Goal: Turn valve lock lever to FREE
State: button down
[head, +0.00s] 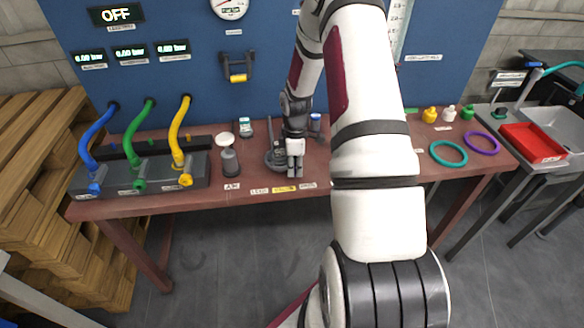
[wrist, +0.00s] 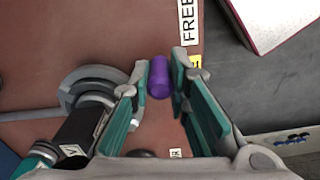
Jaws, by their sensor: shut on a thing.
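In the wrist view a purple cylindrical knob (wrist: 159,77) stands between the fingers of my gripper (wrist: 163,75), which are shut on it. It looks like the lock lever's handle; its link to the valve is hidden. A round grey valve base (wrist: 88,88) lies just left of the fingers, partly covered by my gripper. A white FREE label (wrist: 187,20) is at the top, above the knob, with a bit of yellow label (wrist: 196,62) below it. In the head view my gripper (head: 295,172) points down at the bench's front edge, right of the grey valve base (head: 274,158); the knob is hidden there.
The red-brown bench (head: 370,165) carries a hose block (head: 140,175) with blue, green and yellow hoses at left. A dark grey cylinder (head: 230,162) stands left of the valve. Teal (head: 448,153) and purple rings (head: 482,143) lie at right. The blue panel (head: 180,85) rises behind.

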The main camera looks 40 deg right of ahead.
jog(key=shift+s+d+n, duration=0.15)
jog(key=shift+d+n, duration=0.1)
jog(key=shift+n, duration=0.05)
jog(key=shift+f, duration=0.1)
jog(key=c, duration=1.5)
grip_release()
jog(key=shift+d, duration=0.1)
jog(key=shift+r, duration=0.3)
notch_tip(320, 180, up, 12)
jog(key=shift+f, duration=0.25)
